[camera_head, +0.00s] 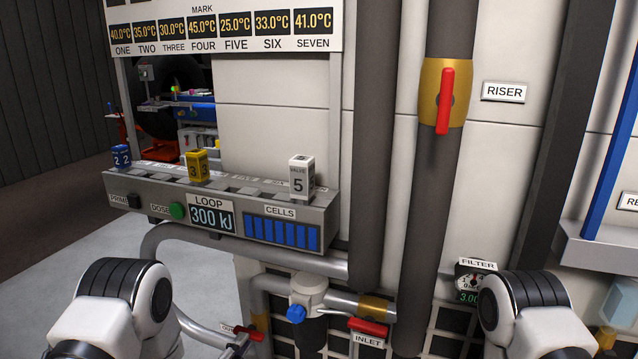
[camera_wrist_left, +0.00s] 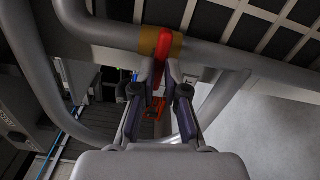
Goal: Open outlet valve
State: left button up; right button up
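The outlet valve shows in the head view as a brass body (camera_head: 260,323) and a red handle (camera_head: 246,335), low and left of centre, beside a label partly hidden. In the left wrist view its red handle (camera_wrist_left: 163,48) stands in front of the brass collar (camera_wrist_left: 176,45) on a grey pipe. My left gripper (camera_wrist_left: 162,72) has its two fingertips close on either side of this handle, seemingly touching it. My right gripper is out of view; only an arm joint shows at lower right.
The red INLET handle (camera_head: 367,328) and a filter housing (camera_head: 308,310) with a blue knob sit just right of the outlet. The RISER valve handle (camera_head: 445,100) is higher up. A console (camera_head: 225,215) with a LOOP display overhangs the pipes. Floor at left is clear.

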pick_arm(q)
jog(key=shift+o, duration=0.7)
jog(key=p+v, duration=0.2)
jog(key=v, duration=0.4)
